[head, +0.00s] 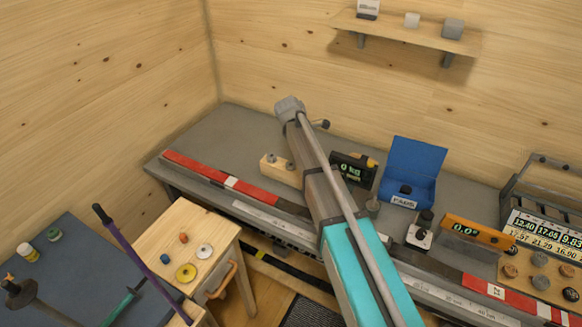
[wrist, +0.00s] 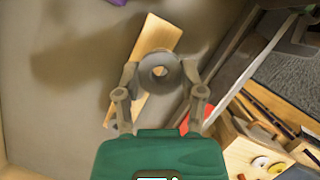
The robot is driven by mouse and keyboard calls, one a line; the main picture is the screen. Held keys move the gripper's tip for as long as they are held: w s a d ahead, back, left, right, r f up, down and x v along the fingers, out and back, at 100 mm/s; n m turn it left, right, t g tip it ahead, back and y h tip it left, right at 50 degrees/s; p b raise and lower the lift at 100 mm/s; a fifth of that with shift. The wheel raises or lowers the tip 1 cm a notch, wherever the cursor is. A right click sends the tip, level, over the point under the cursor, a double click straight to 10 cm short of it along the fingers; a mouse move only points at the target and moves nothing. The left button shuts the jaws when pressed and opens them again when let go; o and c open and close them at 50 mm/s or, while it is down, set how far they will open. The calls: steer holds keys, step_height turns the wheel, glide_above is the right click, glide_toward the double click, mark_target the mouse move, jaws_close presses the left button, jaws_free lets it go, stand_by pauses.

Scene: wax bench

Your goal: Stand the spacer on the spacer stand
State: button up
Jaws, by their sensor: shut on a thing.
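I cannot tell whether the two touch. In the head view the stand (head: 277,171) is on the grey bench, left of my arm, with grey round parts on top. My fingers are not clear in the head view.
A black scale (head: 350,170) and an open blue case (head: 410,170) stand right of my arm. A red and white strip (head: 232,183) runs along the bench front. A small wooden table (head: 190,245) stands in front. The bench's left end is clear.

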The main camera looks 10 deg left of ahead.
mark_target(291, 174)
steer(key=shift+w+d+r+n+t, duration=0.1)
steer(key=shift+w+d+n+t, duration=0.2)
steer(key=shift+n, duration=0.45)
steer(key=shift+w+d+r+n+t, duration=0.15)
steer(key=shift+w+n+t, duration=0.15)
steer(key=shift+n, duration=0.45)
steer(key=shift+f, duration=0.2)
step_height(291, 174, down, 6)
steer(key=b, duration=0.6)
steer(key=shift+s, duration=0.1)
steer(key=shift+f+b, duration=1.9)
steer(key=shift+b, duration=0.05)
steer(key=shift+f, duration=0.1)
steer(key=o, duration=0.9)
steer(key=shift+o, duration=0.2)
